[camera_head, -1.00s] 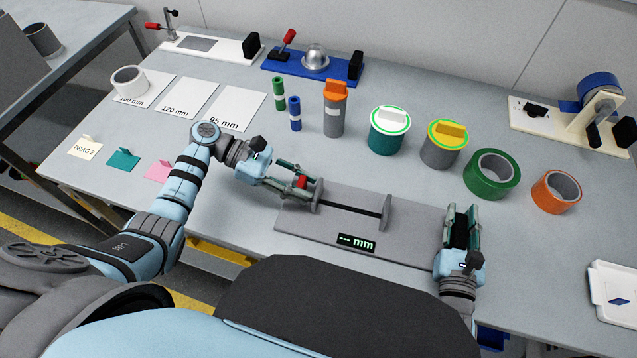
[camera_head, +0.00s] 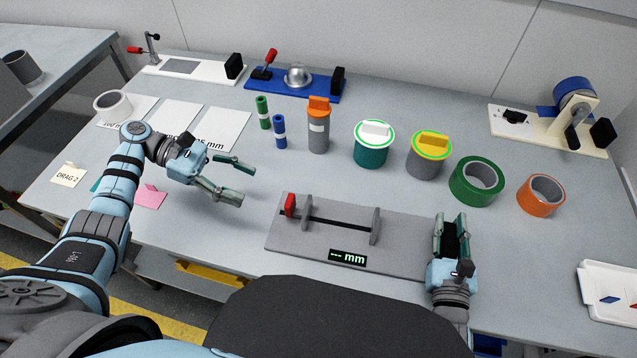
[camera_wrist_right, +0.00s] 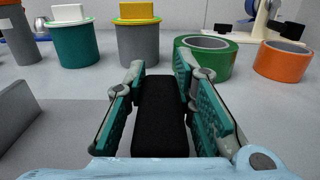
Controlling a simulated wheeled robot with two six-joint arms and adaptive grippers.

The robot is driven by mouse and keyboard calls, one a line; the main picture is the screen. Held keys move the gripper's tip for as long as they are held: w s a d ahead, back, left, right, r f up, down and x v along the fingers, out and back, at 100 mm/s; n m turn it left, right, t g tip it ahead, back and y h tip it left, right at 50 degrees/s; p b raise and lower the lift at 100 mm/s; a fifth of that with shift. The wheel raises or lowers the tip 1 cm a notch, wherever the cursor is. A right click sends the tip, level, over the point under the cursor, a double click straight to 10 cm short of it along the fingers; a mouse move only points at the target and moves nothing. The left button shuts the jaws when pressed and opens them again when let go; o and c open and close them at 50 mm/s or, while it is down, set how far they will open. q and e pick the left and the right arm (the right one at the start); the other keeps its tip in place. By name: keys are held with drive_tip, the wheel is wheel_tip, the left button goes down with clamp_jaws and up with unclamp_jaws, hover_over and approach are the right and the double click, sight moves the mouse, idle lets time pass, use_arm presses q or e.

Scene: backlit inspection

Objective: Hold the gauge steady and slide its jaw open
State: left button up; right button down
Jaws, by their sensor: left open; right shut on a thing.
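The gauge is a flat grey base (camera_head: 405,245) with a dark rail (camera_head: 338,222) across it. Two upright grey jaws stand on it, a left jaw (camera_head: 305,207) with a red tab (camera_head: 290,204) and a right jaw (camera_head: 375,226), with a wide gap between them. Its display (camera_head: 348,258) shows dashes and "mm". My left gripper (camera_head: 245,184) is open and empty, left of the red tab and apart from it. My right gripper (camera_head: 450,222) is shut on a black block at the base's right end; the block (camera_wrist_right: 160,115) fills the fingers in the right wrist view.
Behind the gauge stand an orange-topped container (camera_head: 319,130), a teal lidded tub (camera_head: 374,150), a grey yellow-lidded tub (camera_head: 428,160), and green (camera_head: 477,181) and orange (camera_head: 541,195) tape rolls. A pink card (camera_head: 150,198) lies below my left wrist. Table between left gripper and gauge is clear.

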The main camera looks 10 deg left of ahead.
drive_tip(key=shift+f, duration=0.1)
use_arm(q)
drive_tip(key=shift+a+r, duration=0.1)
drive_tip(key=shift+a, duration=0.2)
use_arm(e)
drive_tip(key=c, duration=1.3)
unclamp_jaws()
